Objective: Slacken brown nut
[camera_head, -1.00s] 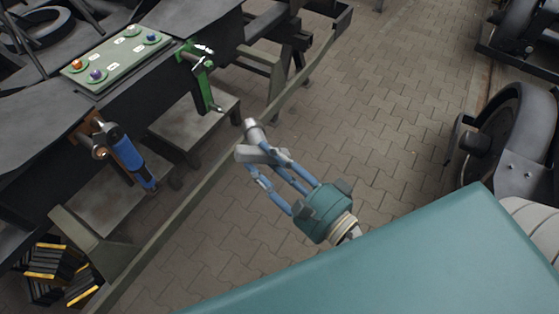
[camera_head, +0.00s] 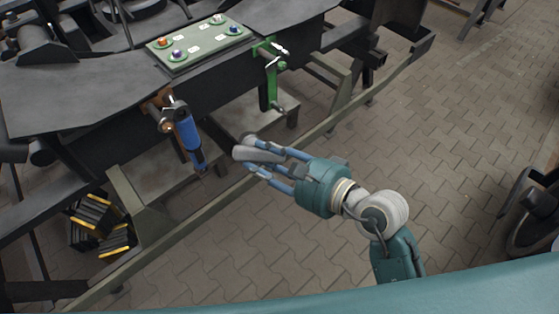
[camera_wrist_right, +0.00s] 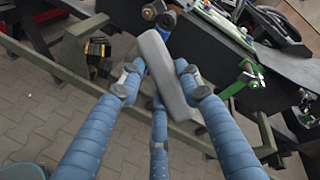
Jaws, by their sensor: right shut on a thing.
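My right gripper (camera_head: 258,155), with blue fingers and a teal palm, is shut on a grey bar-like tool (camera_head: 248,152). In the right wrist view the tool (camera_wrist_right: 171,78) lies slanted between the fingers. The gripper is in the air, in front of and below the workbench edge. On the bench, a green panel (camera_head: 205,45) bears several coloured knobs or nuts. An orange-brown one (camera_head: 165,43) sits at its left end; I cannot tell whether it is the brown nut. My left gripper is not in view.
A blue tool (camera_head: 188,134) hangs in a brown holder (camera_head: 152,108) on the bench front. A green clamp-like tool (camera_head: 271,82) hangs further right. A long rail (camera_head: 150,250) runs below. Black and yellow blocks (camera_head: 97,212) lie lower left.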

